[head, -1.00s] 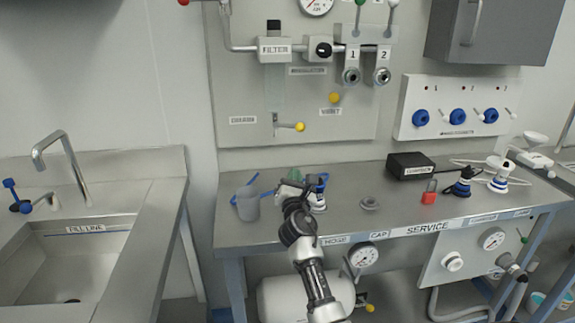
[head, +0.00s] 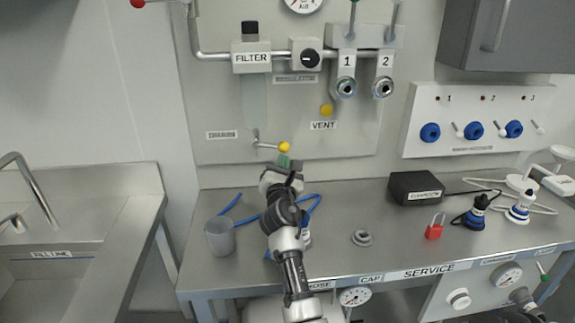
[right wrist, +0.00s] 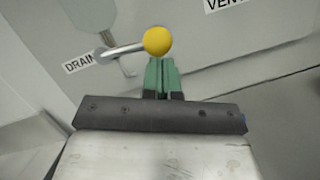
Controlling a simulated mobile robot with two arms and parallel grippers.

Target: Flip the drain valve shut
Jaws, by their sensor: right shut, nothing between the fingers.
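The drain valve (head: 264,145) is on the wall panel below the filter, beside the DRAIN label (head: 222,135). Its metal lever sticks out to the right, roughly level, and ends in a yellow ball knob (head: 284,146). My right gripper (head: 284,160) is shut and empty, just below the knob. In the right wrist view the green fingertips (right wrist: 161,76) are together, and the yellow knob (right wrist: 158,41) shows right beyond their tips. I cannot tell whether they touch. The lever (right wrist: 120,50) runs left from the knob. My left gripper is not in view.
The yellow vent knob (head: 326,110) is up and to the right. Below, the bench (head: 330,262) bears a grey cup (head: 220,237), blue tubing (head: 312,201), a grey cap (head: 361,238), a red padlock (head: 435,230) and a black box (head: 415,188). A sink stands at left.

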